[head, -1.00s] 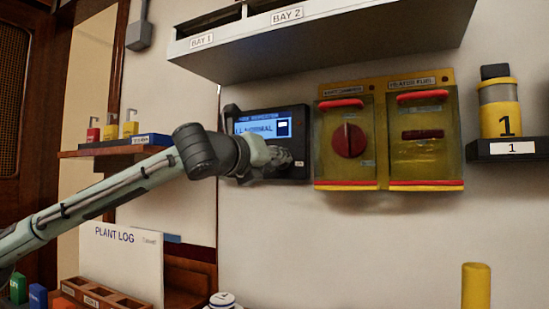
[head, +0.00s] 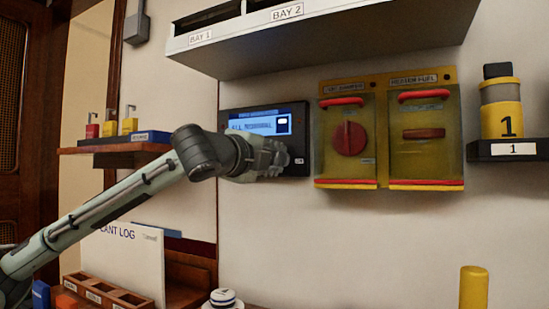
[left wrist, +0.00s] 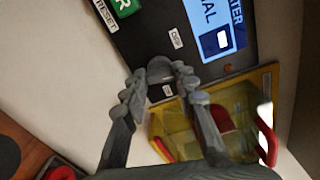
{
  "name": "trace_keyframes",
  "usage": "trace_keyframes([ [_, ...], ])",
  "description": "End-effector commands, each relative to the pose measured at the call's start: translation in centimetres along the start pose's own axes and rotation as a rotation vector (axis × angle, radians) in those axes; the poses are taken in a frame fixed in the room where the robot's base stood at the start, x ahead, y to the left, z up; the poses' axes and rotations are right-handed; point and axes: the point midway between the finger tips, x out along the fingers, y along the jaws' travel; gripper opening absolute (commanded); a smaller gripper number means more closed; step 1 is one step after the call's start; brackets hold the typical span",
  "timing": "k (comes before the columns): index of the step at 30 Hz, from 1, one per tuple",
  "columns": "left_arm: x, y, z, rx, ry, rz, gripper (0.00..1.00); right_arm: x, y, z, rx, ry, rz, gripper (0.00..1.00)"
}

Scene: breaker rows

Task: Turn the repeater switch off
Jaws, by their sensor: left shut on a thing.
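The repeater panel (head: 301,118) is a black wall unit with a lit blue screen (head: 262,123) reading what looks like "ALL NORMAL". My left gripper (head: 275,160) is at the panel's lower right. In the left wrist view, its fingertips (left wrist: 160,76) are closed around a small grey rounded knob (left wrist: 159,66) on the panel's lower part, near a small white label. The fingers partly hide the knob. My right gripper is not in view.
Right of the panel are two yellow-framed clear covers over a round red knob (head: 349,138) and a red bar handle (head: 424,133). A bay shelf (head: 330,40) overhangs above. A yellow canister (head: 501,108) stands on a bracket at right. A yellow post (head: 474,288) is below.

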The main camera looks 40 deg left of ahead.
Motion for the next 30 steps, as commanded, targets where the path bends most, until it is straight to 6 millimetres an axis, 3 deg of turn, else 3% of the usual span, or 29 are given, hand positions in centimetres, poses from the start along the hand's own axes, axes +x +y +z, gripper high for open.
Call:
trace_keyframes([
  [12, 0.00, 0.01, -0.02, -0.199, 0.000, 0.000, 0.00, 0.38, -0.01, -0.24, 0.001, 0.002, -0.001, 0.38],
  [29, 0.00, 0.04, -0.02, -0.231, 0.000, 0.001, 0.00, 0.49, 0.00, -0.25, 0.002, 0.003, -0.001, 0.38],
  [30, 0.01, 0.05, -0.02, -0.231, 0.000, 0.001, 0.29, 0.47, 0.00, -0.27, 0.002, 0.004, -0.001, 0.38],
])
